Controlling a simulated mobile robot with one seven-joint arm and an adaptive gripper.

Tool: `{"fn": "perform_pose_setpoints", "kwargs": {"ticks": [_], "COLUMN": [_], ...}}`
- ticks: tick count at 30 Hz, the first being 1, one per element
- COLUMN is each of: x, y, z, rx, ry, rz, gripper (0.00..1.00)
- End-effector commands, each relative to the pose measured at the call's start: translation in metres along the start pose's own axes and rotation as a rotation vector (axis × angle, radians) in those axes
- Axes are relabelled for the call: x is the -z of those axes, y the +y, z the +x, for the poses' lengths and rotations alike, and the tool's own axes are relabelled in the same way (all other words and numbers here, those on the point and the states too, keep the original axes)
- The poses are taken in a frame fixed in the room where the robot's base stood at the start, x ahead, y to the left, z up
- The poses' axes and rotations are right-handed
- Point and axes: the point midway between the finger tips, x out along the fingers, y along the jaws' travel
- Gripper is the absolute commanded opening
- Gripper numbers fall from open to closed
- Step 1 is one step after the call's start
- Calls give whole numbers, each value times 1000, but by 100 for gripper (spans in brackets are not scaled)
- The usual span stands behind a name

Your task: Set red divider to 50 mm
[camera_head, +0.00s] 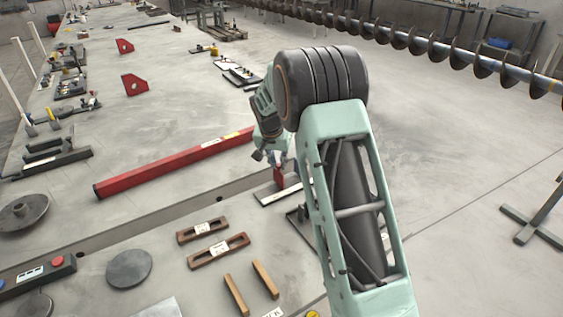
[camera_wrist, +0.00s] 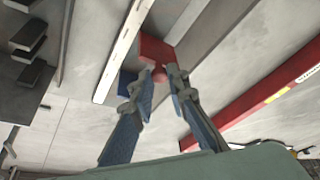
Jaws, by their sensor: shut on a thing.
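The red divider (camera_wrist: 155,50) is a small red block with a rounded knob, sitting beside a pale scale strip (camera_wrist: 124,48) on a rail. In the head view the red divider (camera_head: 279,178) shows as a small red piece just under my gripper (camera_head: 276,162), above the pale strip (camera_head: 276,194). In the wrist view my gripper (camera_wrist: 158,78) has its two blue-grey fingers on either side of the knob, shut on it. A blue part (camera_wrist: 126,78) sits beside the strip, partly behind the left finger. The scale marks are too small to read.
A long red beam (camera_head: 175,163) lies left of my gripper. Two brown slotted bars (camera_head: 218,249) and wooden strips lie in front. A grey disc (camera_head: 129,268) and a red-button box (camera_head: 38,277) are at lower left. A large auger (camera_head: 425,42) spans the back.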

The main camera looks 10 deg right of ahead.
Motion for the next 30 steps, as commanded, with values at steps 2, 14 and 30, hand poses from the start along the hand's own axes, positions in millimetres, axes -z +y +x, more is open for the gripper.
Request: {"fn": "perform_pose_setpoints", "kwargs": {"ticks": [2, 14, 30], "x": [-12, -24, -24], "y": [-14, -27, -26], "z": [-2, -10, -11], "rx": [5, 4, 3], "ry": [0, 0, 0], "rz": [-5, -1, 0], "gripper": [0, 0, 33]}}
